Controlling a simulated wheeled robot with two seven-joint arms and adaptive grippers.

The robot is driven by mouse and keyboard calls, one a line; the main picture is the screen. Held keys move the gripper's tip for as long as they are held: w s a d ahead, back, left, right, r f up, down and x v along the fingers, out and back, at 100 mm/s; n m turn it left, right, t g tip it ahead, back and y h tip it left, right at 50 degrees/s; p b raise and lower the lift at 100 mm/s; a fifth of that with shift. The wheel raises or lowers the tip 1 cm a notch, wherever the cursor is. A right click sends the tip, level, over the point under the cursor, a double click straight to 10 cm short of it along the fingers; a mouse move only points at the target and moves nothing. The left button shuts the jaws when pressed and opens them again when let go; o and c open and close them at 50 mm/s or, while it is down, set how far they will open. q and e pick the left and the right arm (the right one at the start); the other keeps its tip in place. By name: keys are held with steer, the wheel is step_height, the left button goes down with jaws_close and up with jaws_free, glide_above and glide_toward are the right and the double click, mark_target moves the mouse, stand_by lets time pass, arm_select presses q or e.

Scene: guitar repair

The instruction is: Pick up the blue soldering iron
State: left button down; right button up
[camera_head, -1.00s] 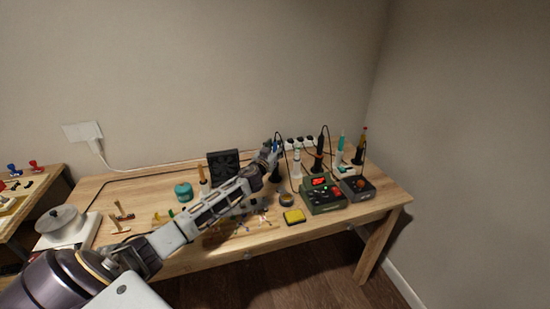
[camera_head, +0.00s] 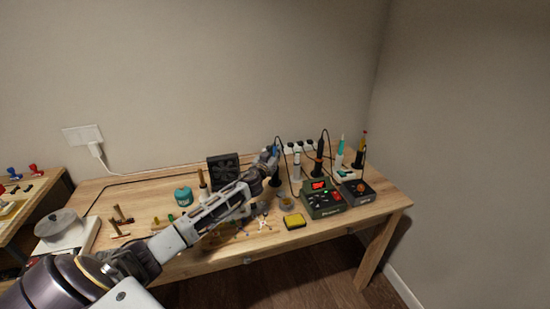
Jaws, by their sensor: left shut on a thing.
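The blue soldering iron (camera_head: 276,149) stands upright at the back of the wooden workbench, with a dark cable rising from its top and its lower part in a dark stand (camera_head: 275,180). My left gripper (camera_head: 272,155) is shut on the iron's blue handle, and its fingers partly hide it. My left arm reaches in from the lower left across the bench. My right gripper is not in view.
Other irons stand to the right: a white one (camera_head: 297,166), a black one (camera_head: 320,154) and a teal one (camera_head: 340,150). Two soldering stations (camera_head: 325,203), a yellow sponge (camera_head: 294,221) and a black fan (camera_head: 223,172) are close by. Bare wood (camera_head: 370,215) lies at the right front.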

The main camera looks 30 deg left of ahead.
arm_select(q)
steer(key=shift+r, duration=0.1)
steer(key=shift+r+p, duration=0.3)
steer(key=shift+r, duration=0.55)
step_height(320, 180, up, 7)
steer(key=shift+r+p, duration=0.2)
steer(key=shift+p, duration=0.5)
steer(key=shift+r, duration=0.35)
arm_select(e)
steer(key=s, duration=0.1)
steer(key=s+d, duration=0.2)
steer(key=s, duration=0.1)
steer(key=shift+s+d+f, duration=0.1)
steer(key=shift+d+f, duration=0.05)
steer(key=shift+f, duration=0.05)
